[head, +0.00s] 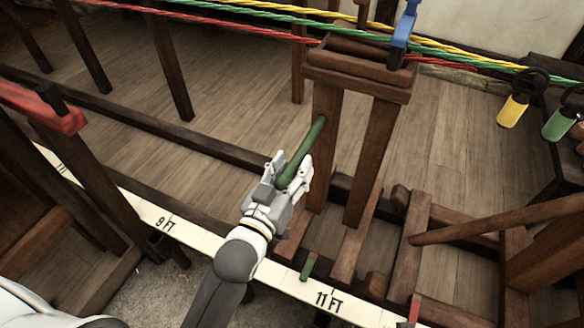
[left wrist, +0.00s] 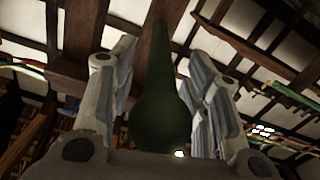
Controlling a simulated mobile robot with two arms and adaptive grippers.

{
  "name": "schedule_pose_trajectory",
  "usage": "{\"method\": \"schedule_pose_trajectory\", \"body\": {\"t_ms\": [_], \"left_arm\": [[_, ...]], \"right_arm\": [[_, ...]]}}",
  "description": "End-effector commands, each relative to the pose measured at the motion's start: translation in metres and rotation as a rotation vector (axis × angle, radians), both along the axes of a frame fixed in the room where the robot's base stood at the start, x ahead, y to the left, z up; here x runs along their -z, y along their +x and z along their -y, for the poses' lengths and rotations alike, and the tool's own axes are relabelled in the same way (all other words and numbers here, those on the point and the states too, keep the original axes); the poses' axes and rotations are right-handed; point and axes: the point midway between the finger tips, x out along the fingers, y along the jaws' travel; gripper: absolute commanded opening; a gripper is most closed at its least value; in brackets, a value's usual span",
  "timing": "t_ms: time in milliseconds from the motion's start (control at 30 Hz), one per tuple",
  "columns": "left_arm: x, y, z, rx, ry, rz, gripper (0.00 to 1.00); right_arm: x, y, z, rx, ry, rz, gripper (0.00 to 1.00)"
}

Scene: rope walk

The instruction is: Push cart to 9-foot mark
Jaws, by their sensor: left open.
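The wooden cart (head: 381,165) has two upright posts under a grooved top block. A green handle (head: 306,146) sticks out from its left post. My left gripper (head: 285,172) is at this handle with its fingers open on either side of it. In the left wrist view the handle (left wrist: 155,95) lies between the two spread fingers, with gaps beside it. A white scale strip (head: 270,273) runs along the floor rail, with the 9 FT mark (head: 165,222) left of the cart. A green pointer (head: 308,266) stands at the strip just left of 11 FT. My right gripper is out of view.
Red, green and yellow strands (head: 270,22) pass over the cart's top, by a blue clamp (head: 403,33). A red-topped wooden stand (head: 45,108) is at left. Bare floor shows behind the rail.

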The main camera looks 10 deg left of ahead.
Motion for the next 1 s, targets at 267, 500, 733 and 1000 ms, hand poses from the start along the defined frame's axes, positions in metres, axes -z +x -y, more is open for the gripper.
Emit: {"method": "schedule_pose_trajectory", "body": {"t_ms": [267,500,733,1000], "left_arm": [[0.0002,0.0009,0.0003,0.000,0.000,-0.001,0.44],[0.0001,0.0008,0.0002,0.000,0.000,-0.001,0.13],[0.0001,0.0007,0.0002,0.000,0.000,0.000,0.00],[-0.0008,0.0054,-0.0050,0.000,0.002,0.000,0.00]], "right_arm": [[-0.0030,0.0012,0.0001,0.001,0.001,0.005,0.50],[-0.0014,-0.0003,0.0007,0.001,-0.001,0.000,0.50],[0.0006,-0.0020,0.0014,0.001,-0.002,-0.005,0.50],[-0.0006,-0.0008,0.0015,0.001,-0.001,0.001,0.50]]}}
